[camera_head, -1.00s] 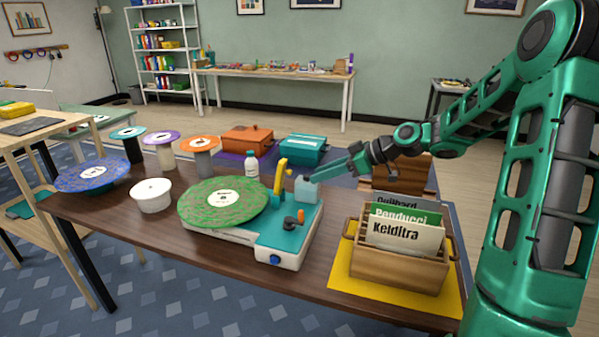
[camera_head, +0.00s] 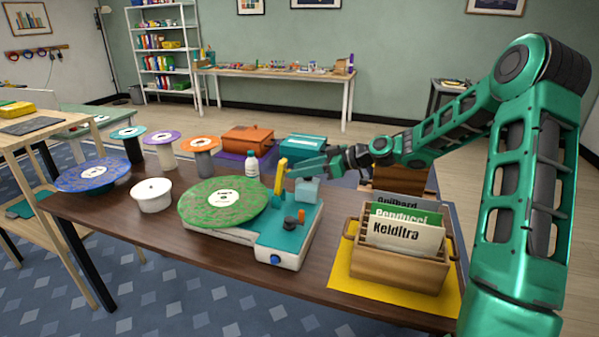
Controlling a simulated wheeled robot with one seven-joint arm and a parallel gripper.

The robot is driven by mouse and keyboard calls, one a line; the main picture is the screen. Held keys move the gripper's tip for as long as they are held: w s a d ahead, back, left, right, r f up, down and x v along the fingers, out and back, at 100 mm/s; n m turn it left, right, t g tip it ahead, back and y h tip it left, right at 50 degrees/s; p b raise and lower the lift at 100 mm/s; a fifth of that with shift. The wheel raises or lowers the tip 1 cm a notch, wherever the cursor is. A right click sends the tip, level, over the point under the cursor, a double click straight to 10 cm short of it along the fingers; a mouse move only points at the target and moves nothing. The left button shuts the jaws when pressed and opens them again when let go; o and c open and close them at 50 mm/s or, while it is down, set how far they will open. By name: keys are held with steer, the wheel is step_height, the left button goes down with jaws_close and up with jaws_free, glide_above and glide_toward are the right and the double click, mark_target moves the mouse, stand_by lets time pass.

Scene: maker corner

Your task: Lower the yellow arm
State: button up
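The yellow arm (camera_head: 281,174) stands steeply upright at the back of the turntable (camera_head: 270,252), which has a white base with a teal panel. A green speckled record (camera_head: 204,208) with a white label lies on its platter, to the left of the yellow arm. My gripper (camera_head: 291,171) reaches in from the right, with its fingertips close beside the upper part of the yellow arm. I cannot tell whether they touch it. The fingers overlap in this view, so their opening is unclear. A pale blue block (camera_head: 307,191) sits just below my gripper.
A wooden crate (camera_head: 398,270) of record sleeves stands on a yellow mat at the right. A white bottle (camera_head: 252,168) stands behind the record. A white tub (camera_head: 151,196) and a blue record (camera_head: 93,175) are at the left. The table's front strip is clear.

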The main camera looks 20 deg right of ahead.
steer(key=shift+w+a+f, duration=0.15)
steer(key=shift+w+a, duration=0.05)
steer(key=shift+a, duration=0.1)
steer(key=shift+c, duration=0.4)
